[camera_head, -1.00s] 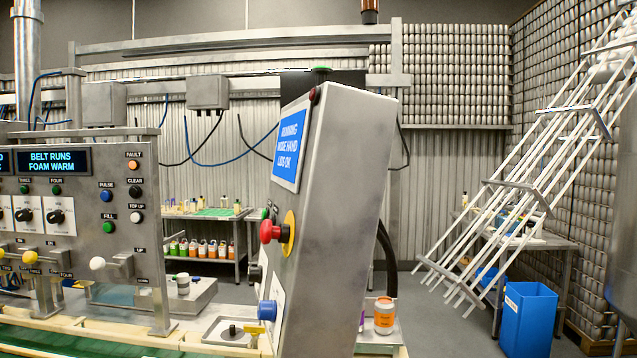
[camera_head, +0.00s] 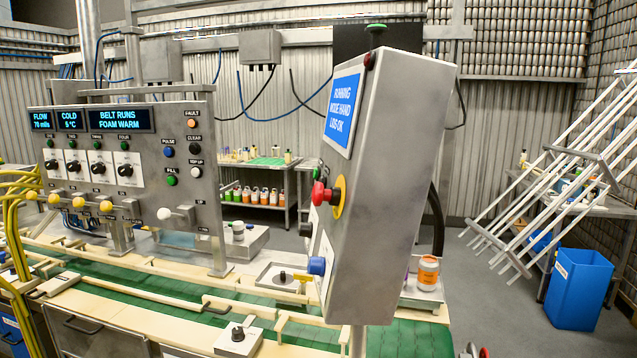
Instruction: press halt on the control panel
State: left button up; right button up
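A grey control box (camera_head: 400,190) stands on a post at the centre right, seen from its side. Its slanted front faces left and shows steeply. It carries a blue screen (camera_head: 343,112) reading RUNNING, MODE HAND, LIDS OK. Below is a red mushroom button (camera_head: 320,194) on a yellow disc (camera_head: 339,198). Lower down are a black knob (camera_head: 306,229) and a blue button (camera_head: 316,265). I cannot read a halt label on it. A second panel (camera_head: 145,130) at the left has screens, dials, small buttons and levers. Neither of my grippers is in view.
A green conveyor belt (camera_head: 140,285) with pale rails runs below both panels. An orange-labelled jar (camera_head: 427,272) stands behind the box at its right. A blue bin (camera_head: 579,288) and a leaning metal rack (camera_head: 560,165) are at the right. Floor between them is open.

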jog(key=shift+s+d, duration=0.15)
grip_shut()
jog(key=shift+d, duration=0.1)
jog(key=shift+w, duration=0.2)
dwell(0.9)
